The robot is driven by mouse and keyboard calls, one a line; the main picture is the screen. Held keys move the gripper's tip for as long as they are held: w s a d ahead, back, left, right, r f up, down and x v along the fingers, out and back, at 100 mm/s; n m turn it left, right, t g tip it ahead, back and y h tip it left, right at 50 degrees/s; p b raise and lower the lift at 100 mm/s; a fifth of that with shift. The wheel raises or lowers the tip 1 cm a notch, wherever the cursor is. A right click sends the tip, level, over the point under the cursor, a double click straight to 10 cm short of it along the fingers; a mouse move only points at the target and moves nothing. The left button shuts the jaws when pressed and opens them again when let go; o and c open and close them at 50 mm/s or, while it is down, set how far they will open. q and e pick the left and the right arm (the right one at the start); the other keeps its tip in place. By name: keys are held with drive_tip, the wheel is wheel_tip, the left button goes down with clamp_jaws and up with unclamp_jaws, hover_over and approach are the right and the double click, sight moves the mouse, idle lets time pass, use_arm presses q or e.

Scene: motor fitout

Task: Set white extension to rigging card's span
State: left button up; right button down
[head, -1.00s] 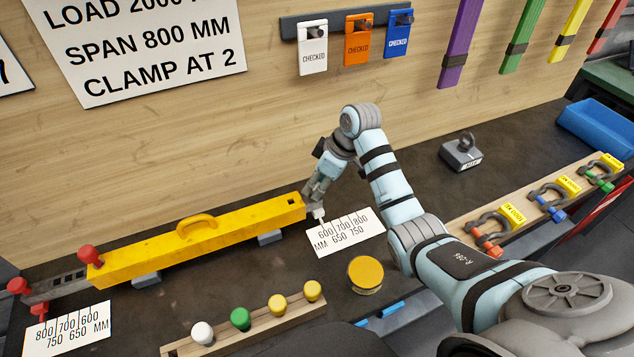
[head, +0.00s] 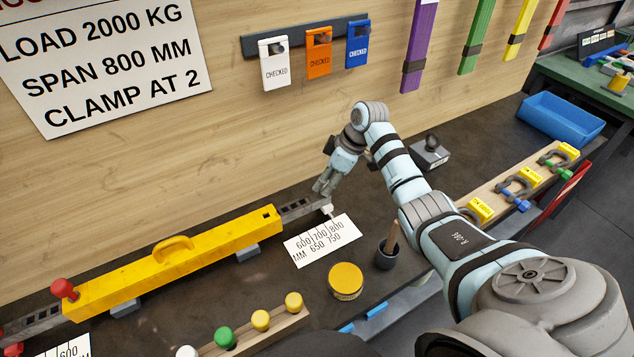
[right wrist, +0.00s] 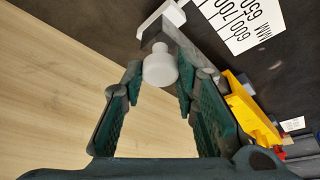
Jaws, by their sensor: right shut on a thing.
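The yellow beam (head: 190,257) lies on the bench, with a grey perforated extension bar (head: 299,208) sticking out of its right end. The bar ends in a white piece (head: 327,209) with a white knob (right wrist: 160,66), seen in the right wrist view. My right gripper (head: 325,190) is shut on the white knob. The white end stands close to the 800 line of the scale card (head: 322,240); exact alignment is hard to tell. The rigging card (head: 105,62) reads load 2000 kg, span 800 mm, clamp at 2. My left gripper is out of view.
A yellow round tin (head: 346,281) and a dark cup (head: 387,254) stand in front of the scale. A rack of coloured knobs (head: 250,335) is at the front. Shackles on a board (head: 520,187) and a blue bin (head: 560,117) are at right.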

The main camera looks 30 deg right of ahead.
drive_tip(key=c, duration=1.3)
unclamp_jaws()
drive_tip(key=v, duration=1.2)
drive_tip(key=shift+f, duration=0.15)
